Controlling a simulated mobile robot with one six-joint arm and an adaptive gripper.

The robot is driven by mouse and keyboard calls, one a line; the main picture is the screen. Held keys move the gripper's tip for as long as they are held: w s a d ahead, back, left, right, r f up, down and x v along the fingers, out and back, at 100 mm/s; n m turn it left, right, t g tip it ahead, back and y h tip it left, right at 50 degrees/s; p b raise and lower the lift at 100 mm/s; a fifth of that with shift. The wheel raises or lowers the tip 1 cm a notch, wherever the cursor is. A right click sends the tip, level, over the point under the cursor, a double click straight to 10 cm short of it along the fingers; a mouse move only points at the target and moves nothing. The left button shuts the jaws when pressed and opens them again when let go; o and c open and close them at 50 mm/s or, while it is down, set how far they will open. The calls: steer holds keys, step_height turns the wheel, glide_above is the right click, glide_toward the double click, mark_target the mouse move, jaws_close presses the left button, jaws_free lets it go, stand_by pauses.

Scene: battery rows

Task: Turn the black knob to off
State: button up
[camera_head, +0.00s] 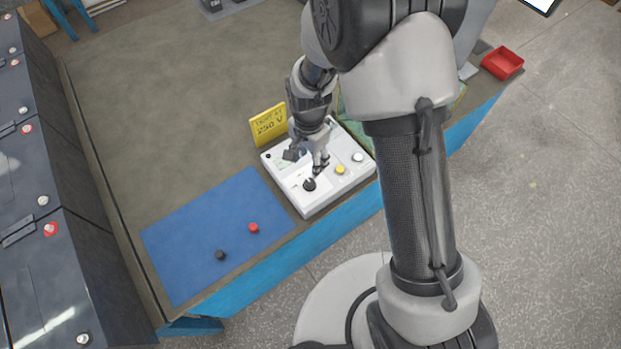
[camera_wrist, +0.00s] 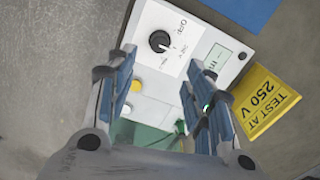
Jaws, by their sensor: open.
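The black knob (camera_head: 309,184) sits on the top face of a white tester box (camera_head: 336,198). In the wrist view the knob (camera_wrist: 159,41) is clear, with a light pointer mark and printed labels around it, too small to read fully. My gripper (camera_head: 306,160) is just above the box, behind the knob in the head view. In the wrist view my gripper (camera_wrist: 161,90) has its fingers wide apart with nothing between them, and the knob lies beyond the fingertips, apart from them.
The box also has a yellow button (camera_head: 340,169), a white button (camera_head: 358,157) and a small display (camera_wrist: 217,58). A yellow sign reading "TEST AT 250 V" (camera_head: 268,126) stands beside it. A blue mat (camera_head: 200,230) holds a red cap (camera_head: 253,228) and a black cap (camera_head: 220,255).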

mark_target(309, 182)
step_height(309, 182, down, 12)
steer(key=b, duration=0.2)
steer(key=shift+f+b, duration=0.15)
steer(key=shift+b, duration=0.2)
steer(key=shift+c, duration=0.6)
steer(key=c, duration=1)
